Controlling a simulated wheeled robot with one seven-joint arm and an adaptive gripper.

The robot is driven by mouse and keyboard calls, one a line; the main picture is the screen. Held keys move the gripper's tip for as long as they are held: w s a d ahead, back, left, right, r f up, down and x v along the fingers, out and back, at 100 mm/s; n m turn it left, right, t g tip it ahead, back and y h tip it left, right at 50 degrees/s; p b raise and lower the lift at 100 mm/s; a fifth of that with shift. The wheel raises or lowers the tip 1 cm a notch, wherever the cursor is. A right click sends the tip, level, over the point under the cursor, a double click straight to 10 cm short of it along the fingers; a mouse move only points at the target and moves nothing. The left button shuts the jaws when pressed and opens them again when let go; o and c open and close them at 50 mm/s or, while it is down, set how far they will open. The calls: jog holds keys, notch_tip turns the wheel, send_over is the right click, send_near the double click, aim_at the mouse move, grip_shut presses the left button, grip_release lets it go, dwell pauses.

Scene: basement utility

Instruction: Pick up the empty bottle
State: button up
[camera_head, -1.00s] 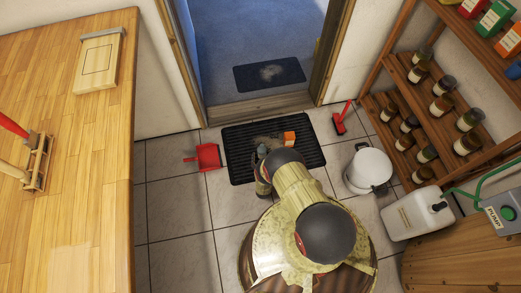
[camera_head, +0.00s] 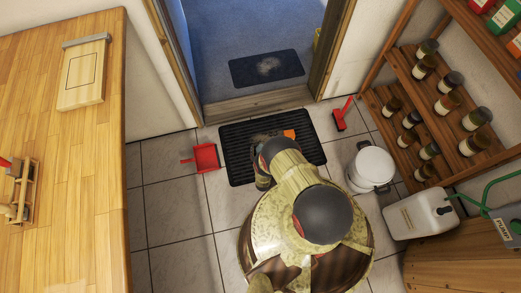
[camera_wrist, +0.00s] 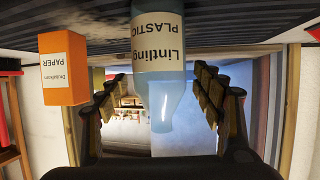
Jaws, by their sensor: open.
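In the wrist view, which is upside down, a translucent pale blue bottle (camera_wrist: 158,60) with a white label reading "PLASTIC" hangs from the top of the picture, its neck pointing down. My gripper (camera_wrist: 161,88) is open, with one finger on each side of the bottle's neck and gaps visible on both sides. In the head view my arm covers the gripper, and I cannot make out the bottle clearly there.
An orange box marked "PAPER" (camera_wrist: 64,66) stands beside the bottle; it also shows on the black ribbed mat (camera_head: 237,173). A red dustpan (camera_head: 206,158), white bucket (camera_head: 371,167), white canister (camera_head: 419,213) and jar shelf (camera_head: 410,112) stand around. A wooden counter (camera_head: 75,190) is at left.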

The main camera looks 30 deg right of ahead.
jog(key=shift+c, duration=0.9)
jog(key=c, duration=1.1)
jog(key=shift+o, duration=0.2)
jog(key=shift+r, duration=0.1)
